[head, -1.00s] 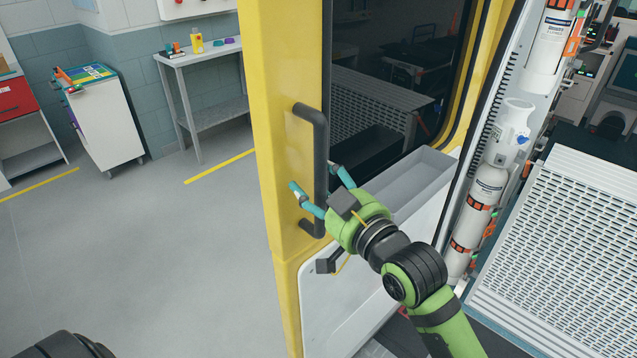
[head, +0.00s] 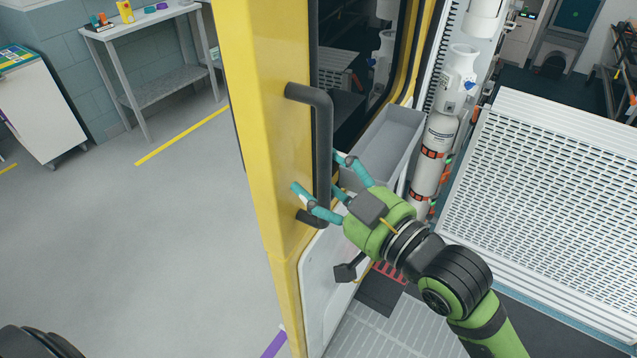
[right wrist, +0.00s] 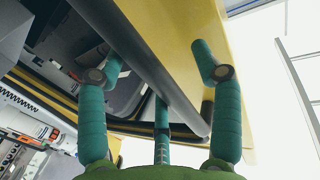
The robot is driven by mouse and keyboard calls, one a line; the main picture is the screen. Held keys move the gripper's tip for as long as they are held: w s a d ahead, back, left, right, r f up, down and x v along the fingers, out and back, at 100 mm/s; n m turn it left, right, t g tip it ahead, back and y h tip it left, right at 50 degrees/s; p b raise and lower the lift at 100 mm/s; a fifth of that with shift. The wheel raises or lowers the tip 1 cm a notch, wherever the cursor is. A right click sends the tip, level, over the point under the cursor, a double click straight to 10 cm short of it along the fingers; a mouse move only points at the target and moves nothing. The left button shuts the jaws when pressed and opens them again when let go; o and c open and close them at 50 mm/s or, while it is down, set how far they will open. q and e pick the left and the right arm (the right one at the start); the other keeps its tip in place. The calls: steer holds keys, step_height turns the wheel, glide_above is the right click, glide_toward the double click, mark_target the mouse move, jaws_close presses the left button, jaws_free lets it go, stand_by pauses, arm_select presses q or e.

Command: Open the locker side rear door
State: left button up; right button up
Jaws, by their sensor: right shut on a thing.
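The yellow rear door (head: 262,150) stands ajar in the middle of the head view, seen nearly edge-on. It has a dark window, a white lower inner panel and a grey bin on its inner side. A long black vertical handle (head: 322,130) is fixed to it. My right gripper (head: 328,187) is shut on the lower part of this handle, its teal fingers on both sides of the bar. In the right wrist view the handle (right wrist: 150,75) runs diagonally between the fingers, beside the yellow door (right wrist: 185,30). My left gripper is not in view.
White cylinders (head: 435,140) and a white perforated ramp (head: 550,190) stand right of the door. A grey table (head: 165,30) and a white cabinet (head: 40,115) stand at the back left. The grey floor (head: 170,240) left of the door is clear.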

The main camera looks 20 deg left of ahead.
steer(key=shift+s+a+g, duration=0.2)
steer(key=shift+s+a, duration=0.1)
steer(key=shift+s, duration=0.25)
steer(key=shift+s+a+g, duration=0.2)
steer(key=shift+s+a, duration=0.05)
steer(key=shift+s, duration=0.25)
steer(key=shift+w+d+t, duration=0.3)
steer(key=shift+w+d, duration=0.05)
steer(key=shift+w, duration=0.15)
steer(key=shift+s+d+r, duration=0.15)
steer(key=shift+s+r, duration=0.05)
steer(key=shift+s, duration=0.4)
steer(key=shift+s+d+p, duration=0.2)
steer(key=shift+d+p, duration=0.05)
steer(key=shift+p, duration=0.1)
steer(key=s+d+p, duration=0.2)
steer(key=s+d, duration=0.1)
steer(key=s, duration=0.3)
steer(key=shift+s+r, duration=0.15)
steer(key=shift+s, duration=0.25)
